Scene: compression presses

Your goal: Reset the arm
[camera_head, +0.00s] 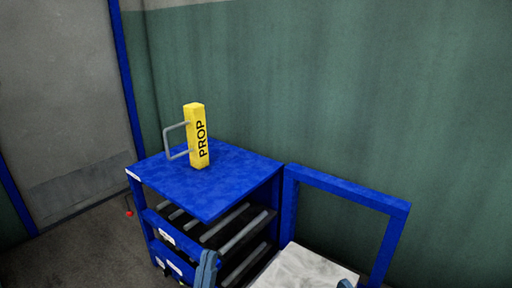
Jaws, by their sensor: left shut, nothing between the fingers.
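My left gripper (208,268) shows as a blue-grey piece at the bottom edge, in front of the blue cabinet (240,168). It is shut with nothing in it, and most of its arm is below the frame. A small blue-grey tip (345,284) at the bottom edge, right of centre, looks like part of my right gripper; too little shows to tell its jaw state. Both are well below and apart from the yellow block marked PROP (196,136), which stands upright on the cabinet top with a grey handle on its left side.
The cabinet has an open front with dark shelves and grey bars (225,226). A blue frame (345,187) stands to its right, beside a whitish surface (300,268). A green wall (330,80) is behind. A grey door (60,100) and bare floor are at left.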

